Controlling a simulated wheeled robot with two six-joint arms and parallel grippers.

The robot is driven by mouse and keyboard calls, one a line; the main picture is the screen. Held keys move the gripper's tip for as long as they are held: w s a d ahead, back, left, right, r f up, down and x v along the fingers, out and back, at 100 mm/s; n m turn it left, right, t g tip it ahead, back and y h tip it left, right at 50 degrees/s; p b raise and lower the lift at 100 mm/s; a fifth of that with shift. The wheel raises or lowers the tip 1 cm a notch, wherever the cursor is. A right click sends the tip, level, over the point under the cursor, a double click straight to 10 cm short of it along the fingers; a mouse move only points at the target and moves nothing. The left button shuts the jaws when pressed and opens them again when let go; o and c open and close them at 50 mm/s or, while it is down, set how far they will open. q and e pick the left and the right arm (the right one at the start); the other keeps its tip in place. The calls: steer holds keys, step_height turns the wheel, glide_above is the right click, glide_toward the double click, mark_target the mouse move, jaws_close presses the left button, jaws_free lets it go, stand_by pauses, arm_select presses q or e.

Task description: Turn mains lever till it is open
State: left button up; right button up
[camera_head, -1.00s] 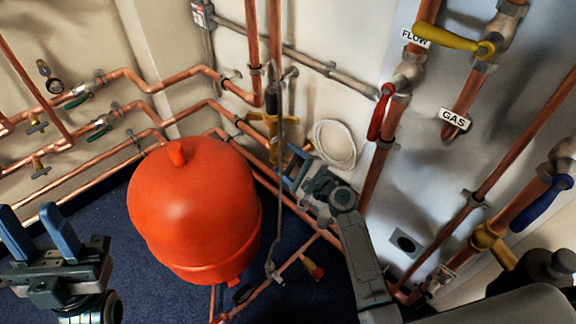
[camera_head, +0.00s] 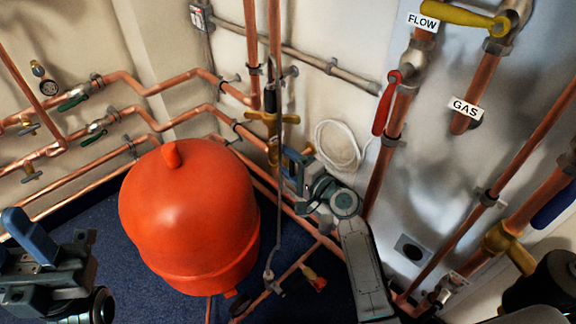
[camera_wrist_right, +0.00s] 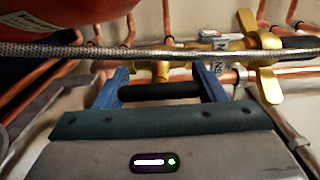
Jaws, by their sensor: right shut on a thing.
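My right gripper (camera_head: 292,168) is at the brass fitting (camera_head: 268,122) behind the red vessel. In the right wrist view, its two blue fingers (camera_wrist_right: 160,90) stand at either end of a short black bar (camera_wrist_right: 160,92), which I take to be the mains lever. The gripper is shut on it. A brass stem (camera_wrist_right: 152,72) shows behind the bar.
The red vessel (camera_head: 190,215) fills the middle. A braided hose (camera_wrist_right: 170,52) crosses in front of the brass fitting. A red lever (camera_head: 386,103) and a yellow lever (camera_head: 455,14) are on pipes at right, near the FLOW (camera_head: 422,22) and GAS (camera_head: 466,107) labels.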

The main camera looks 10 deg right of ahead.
steer(key=shift+f, duration=0.15)
stand_by(0.3)
steer(key=o, duration=1)
steer(key=shift+s+d, duration=0.1)
steer(key=shift+s, duration=0.05)
steer(key=v, duration=1)
steer(key=shift+s+d+p, duration=0.15)
steer(key=shift+s+p, duration=0.1)
steer(key=shift+p, duration=0.15)
